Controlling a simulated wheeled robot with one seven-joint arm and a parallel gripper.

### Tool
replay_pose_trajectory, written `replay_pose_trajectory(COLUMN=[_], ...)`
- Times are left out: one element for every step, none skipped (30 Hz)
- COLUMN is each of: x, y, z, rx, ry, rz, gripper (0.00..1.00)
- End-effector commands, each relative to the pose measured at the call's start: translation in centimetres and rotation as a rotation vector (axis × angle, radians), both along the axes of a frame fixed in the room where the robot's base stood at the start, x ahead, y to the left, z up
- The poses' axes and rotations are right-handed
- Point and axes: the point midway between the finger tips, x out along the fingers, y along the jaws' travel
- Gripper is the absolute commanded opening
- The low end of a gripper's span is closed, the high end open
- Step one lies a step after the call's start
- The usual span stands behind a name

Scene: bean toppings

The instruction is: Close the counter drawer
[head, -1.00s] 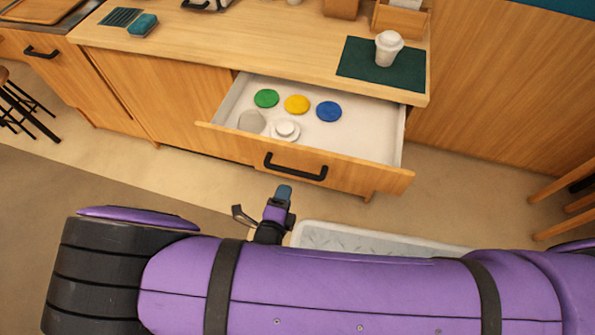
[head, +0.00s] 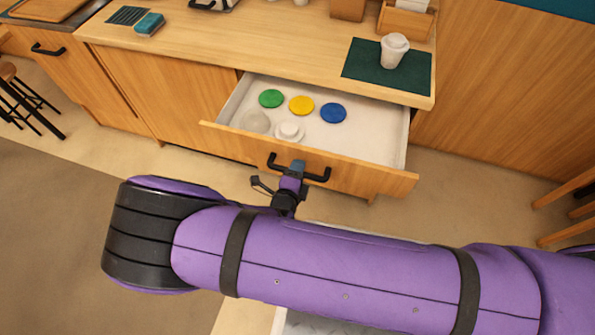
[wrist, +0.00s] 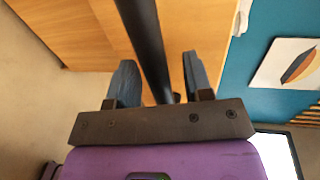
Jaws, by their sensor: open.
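The counter drawer (head: 385,148) is pulled out from the wooden counter. Inside lie a green disc (head: 271,98), a yellow disc (head: 301,105) and a blue disc (head: 333,113), with a white lidded item (head: 290,132) and a pale round item (head: 255,121) near the front. A black bar handle (head: 320,178) is on the drawer front; it also shows in the wrist view (wrist: 146,45). My gripper (head: 297,168) is at the handle, open. In the wrist view my gripper (wrist: 158,82) has its fingers on either side of the bar; contact cannot be told.
Stools stand at the far left and right. Floor is clear left of the drawer.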

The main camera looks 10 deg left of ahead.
Motion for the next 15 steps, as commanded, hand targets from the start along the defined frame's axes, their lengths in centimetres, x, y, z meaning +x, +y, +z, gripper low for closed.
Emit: replay_pose_trajectory(x=[-0.02,-0.02,-0.02,-0.03,-0.03,-0.03,-0.03,-0.04,-0.04,-0.04,-0.03,0.01,0.07,0.18,0.38], y=[0.00,0.00,0.00,0.00,0.00,0.00,0.00,0.00,0.00,0.00,0.00,0.00,-0.02,-0.02,-0.05], z=[0.00,0.00,0.00,0.01,0.01,0.01,0.01,0.01,0.01,0.02,0.02,0.02,0.02,0.01,0.02], rx=[0.000,0.000,0.000,0.000,0.000,0.000,0.000,0.000,0.000,0.000,0.000,0.000,0.000,0.000,0.000], ry=[0.000,0.000,0.000,0.000,0.000,0.000,0.000,0.000,0.000,0.000,0.000,0.000,0.000,0.000,-0.001], rz=[0.000,0.000,0.000,0.000,0.000,0.000,0.000,0.000,0.000,0.000,0.000,0.000,0.000,0.000,-0.001], gripper=[0.42,0.35,0.26,0.19,0.12,0.03,0.00,0.00,0.00,0.00,0.00,0.00,0.00,0.00,0.00])
